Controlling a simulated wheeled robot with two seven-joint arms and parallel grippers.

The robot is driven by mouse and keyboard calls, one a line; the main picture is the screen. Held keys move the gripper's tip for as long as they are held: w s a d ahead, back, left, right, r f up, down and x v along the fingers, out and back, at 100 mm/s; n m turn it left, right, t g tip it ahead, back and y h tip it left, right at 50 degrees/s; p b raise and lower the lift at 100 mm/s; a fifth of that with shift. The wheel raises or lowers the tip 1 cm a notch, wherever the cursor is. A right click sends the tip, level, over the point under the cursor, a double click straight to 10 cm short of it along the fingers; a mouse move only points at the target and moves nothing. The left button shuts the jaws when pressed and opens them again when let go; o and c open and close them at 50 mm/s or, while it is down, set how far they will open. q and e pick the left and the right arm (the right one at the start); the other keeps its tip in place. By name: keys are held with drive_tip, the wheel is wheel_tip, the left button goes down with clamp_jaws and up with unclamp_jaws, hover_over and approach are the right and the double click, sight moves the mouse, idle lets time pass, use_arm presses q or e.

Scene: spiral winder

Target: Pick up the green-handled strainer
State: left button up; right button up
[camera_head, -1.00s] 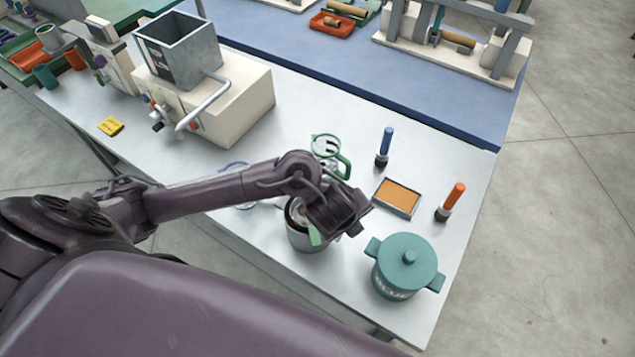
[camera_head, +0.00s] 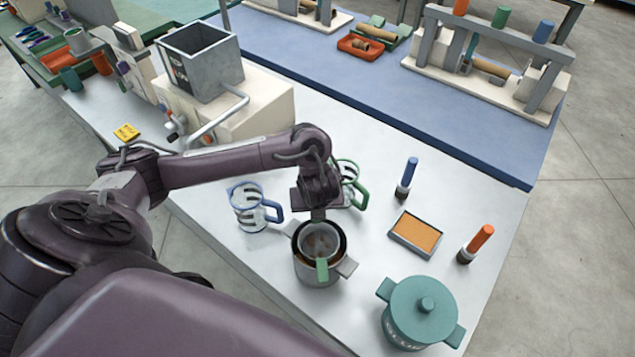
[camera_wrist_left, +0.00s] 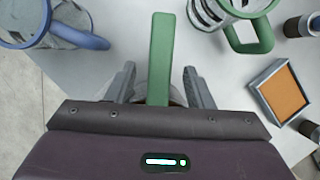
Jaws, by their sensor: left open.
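The strainer (camera_head: 320,240) sits in a metal pot (camera_head: 316,272) on the light table. Its green handle (camera_head: 322,270) sticks out over the pot's near side in the head view. My left gripper (camera_head: 318,212) is above the pot's far rim, pointing down. In the left wrist view, its two dark fingers (camera_wrist_left: 160,84) are spread apart. The green handle (camera_wrist_left: 161,50) shows between and beyond them, with gaps on both sides. The strainer's bowl is hidden there by the gripper body. My right gripper is not in view.
A blue-handled cup (camera_head: 249,207) stands left of the pot and a green-handled cup (camera_head: 350,184) behind it. An orange pad (camera_head: 415,233), a blue-topped stamp (camera_head: 407,178), an orange-topped stamp (camera_head: 476,243) and a teal lidded pot (camera_head: 420,312) stand right.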

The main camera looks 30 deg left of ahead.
use_arm(q)
drive_tip(key=shift+x, duration=0.9)
clamp_jaws()
wheel_tip(320, 180, up, 20)
drive_tip(key=p, duration=0.8)
